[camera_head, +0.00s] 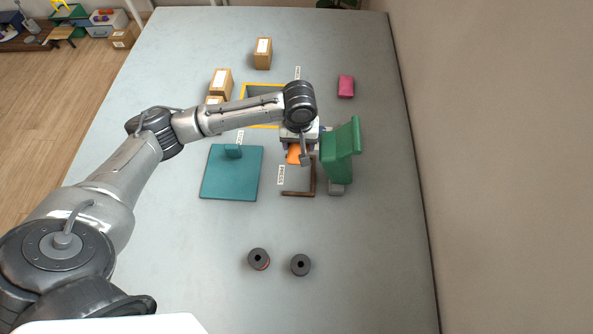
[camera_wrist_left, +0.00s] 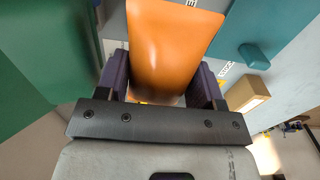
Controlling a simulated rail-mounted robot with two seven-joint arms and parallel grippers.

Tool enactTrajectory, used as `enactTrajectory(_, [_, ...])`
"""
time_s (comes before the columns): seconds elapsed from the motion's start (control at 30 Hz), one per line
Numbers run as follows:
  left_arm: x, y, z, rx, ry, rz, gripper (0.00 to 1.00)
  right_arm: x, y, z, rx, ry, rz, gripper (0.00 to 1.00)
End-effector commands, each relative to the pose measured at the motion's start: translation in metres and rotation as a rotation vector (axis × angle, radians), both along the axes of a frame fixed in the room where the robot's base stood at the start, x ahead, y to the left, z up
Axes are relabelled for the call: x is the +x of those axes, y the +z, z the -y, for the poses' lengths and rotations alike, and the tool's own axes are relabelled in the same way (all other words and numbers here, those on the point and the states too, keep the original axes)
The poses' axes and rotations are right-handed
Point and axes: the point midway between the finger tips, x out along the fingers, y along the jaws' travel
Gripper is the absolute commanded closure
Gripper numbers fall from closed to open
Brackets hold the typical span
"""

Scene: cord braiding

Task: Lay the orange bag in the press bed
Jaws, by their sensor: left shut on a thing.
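The orange bag (camera_head: 293,154) shows small under my left gripper (camera_head: 302,148) in the head view. In the left wrist view the bag (camera_wrist_left: 172,40) stands between the two dark fingers of my left gripper (camera_wrist_left: 162,85), which is shut on it. A green press-like piece (camera_head: 341,152) stands upright just to the right of the bag; its green surface also fills the left of the wrist view (camera_wrist_left: 30,65). The press bed is not clearly made out; my gripper and wrist cover part of that area. My right gripper is not in view.
A brown L-shaped edge (camera_head: 314,178) lies just in front of the bag. A teal board (camera_head: 230,185) with a raised grip lies to the left. Cardboard boxes (camera_head: 263,53) and a pink block (camera_head: 346,87) are farther back. Two dark spools (camera_head: 300,265) stand in front. The table's right side is clear.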

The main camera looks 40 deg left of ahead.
Motion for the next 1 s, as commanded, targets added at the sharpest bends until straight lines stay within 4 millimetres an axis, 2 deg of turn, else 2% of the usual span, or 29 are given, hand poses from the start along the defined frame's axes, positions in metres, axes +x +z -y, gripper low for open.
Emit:
enactTrajectory(0.03, [-0.001,-0.018,0.000,0.000,0.000,-0.003,0.62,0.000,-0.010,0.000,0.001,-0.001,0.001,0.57])
enactTrajectory(0.1, [0.000,-0.034,0.000,0.000,0.000,-0.001,0.62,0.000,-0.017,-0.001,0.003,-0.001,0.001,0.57])
enactTrajectory(0.3, [0.000,-0.067,0.000,0.001,-0.001,-0.001,0.62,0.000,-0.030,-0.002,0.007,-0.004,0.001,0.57])
enactTrajectory(0.67, [0.000,-0.085,0.000,0.000,-0.002,0.000,0.62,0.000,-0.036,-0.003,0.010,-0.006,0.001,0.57])
enactTrajectory(1.0, [0.000,-0.134,0.000,0.001,-0.001,-0.001,0.62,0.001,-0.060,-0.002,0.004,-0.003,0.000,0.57])
